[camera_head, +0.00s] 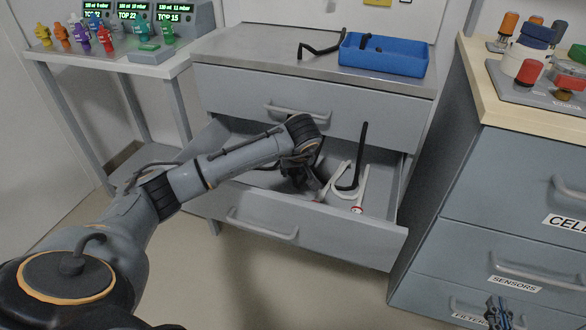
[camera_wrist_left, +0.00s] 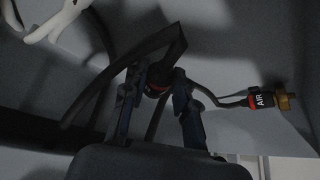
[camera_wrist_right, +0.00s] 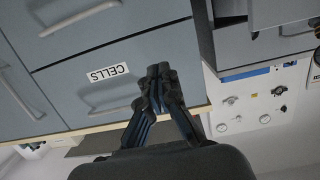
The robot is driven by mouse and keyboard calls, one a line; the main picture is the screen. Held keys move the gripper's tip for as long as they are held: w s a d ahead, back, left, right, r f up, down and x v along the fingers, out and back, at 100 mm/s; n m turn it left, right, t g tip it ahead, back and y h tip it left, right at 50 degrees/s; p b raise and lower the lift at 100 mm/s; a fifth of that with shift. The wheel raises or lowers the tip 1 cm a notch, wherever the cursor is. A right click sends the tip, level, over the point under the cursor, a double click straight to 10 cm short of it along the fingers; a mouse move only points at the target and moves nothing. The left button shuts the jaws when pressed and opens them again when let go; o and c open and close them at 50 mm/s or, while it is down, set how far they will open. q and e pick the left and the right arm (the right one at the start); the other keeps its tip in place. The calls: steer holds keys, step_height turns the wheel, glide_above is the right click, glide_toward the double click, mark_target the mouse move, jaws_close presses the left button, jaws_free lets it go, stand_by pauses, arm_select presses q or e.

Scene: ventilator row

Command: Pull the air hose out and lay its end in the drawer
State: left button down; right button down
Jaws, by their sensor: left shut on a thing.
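My left gripper (camera_head: 312,182) reaches down into the open middle drawer (camera_head: 300,222). In the left wrist view, the gripper (camera_wrist_left: 160,88) is shut on a black hose end (camera_wrist_left: 157,72) with a red ring. Black hose loops beside it, and a black length (camera_head: 352,165) stands up out of the drawer in the head view. A connector tagged AIR (camera_wrist_left: 265,100), with a red ring and brass tip, lies to the right, on a black hose. Whether both ends belong to one hose is hidden. My right gripper (camera_wrist_right: 160,78) is shut and empty, far from the drawer.
A white forked thing (camera_head: 358,198) lies in the drawer. A labelled cabinet (camera_head: 520,190) stands at right, a table (camera_head: 130,68) with coloured connectors at left.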

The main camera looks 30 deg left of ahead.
mark_target(294, 176)
arm_select(q)
steer(key=shift+f+b, duration=0.4)
steer(key=shift+f, duration=0.15)
steer(key=shift+f+b, duration=0.3)
steer(key=shift+f, duration=0.05)
steer(key=shift+f+b, duration=0.6)
steer(key=shift+f, duration=0.1)
steer(key=shift+f+b, duration=0.3)
steer(key=shift+f, duration=0.1)
arm_select(e)
step_height(294, 176, up, 14)
steer(key=s+a+t+y, duration=0.1)
steer(key=s+t+y, duration=0.1)
steer(key=t, duration=0.6)
steer(key=shift+s+a+f+t+y, duration=0.15)
steer(key=shift+s+f+t+y, duration=0.1)
steer(key=shift+t+y, duration=0.2)
arm_select(q)
steer(key=c, duration=1)
jaws_free()
steer(key=shift+o, duration=0.2)
